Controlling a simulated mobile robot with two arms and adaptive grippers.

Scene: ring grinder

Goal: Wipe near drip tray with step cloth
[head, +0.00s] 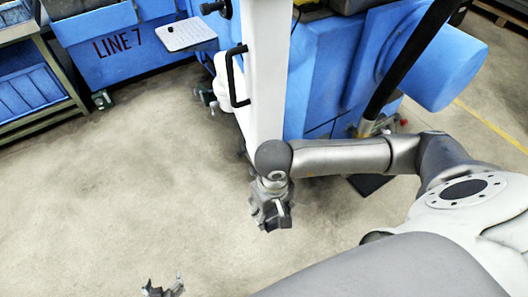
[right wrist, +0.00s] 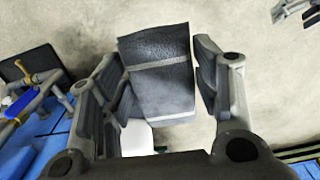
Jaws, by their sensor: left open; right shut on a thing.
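My right gripper (head: 270,208) hangs over the open floor in front of the machine's white column. In the right wrist view its two fingers (right wrist: 170,85) are shut on a dark grey cloth (right wrist: 158,70) with a lighter stripe. A small dark part of the cloth (head: 284,214) shows at the gripper in the head view. My left gripper (head: 163,288) is open and empty at the bottom edge of the head view. A dark flat piece (head: 371,184) lies low by the machine, partly behind my right arm; I cannot tell if it is a drip tray.
The blue machine (head: 420,65) with a white column (head: 264,70) and black handle (head: 235,78) fills the upper middle and right. A blue LINE 7 cart (head: 105,50) and a shelf rack (head: 35,85) stand at upper left. The concrete floor at left is clear.

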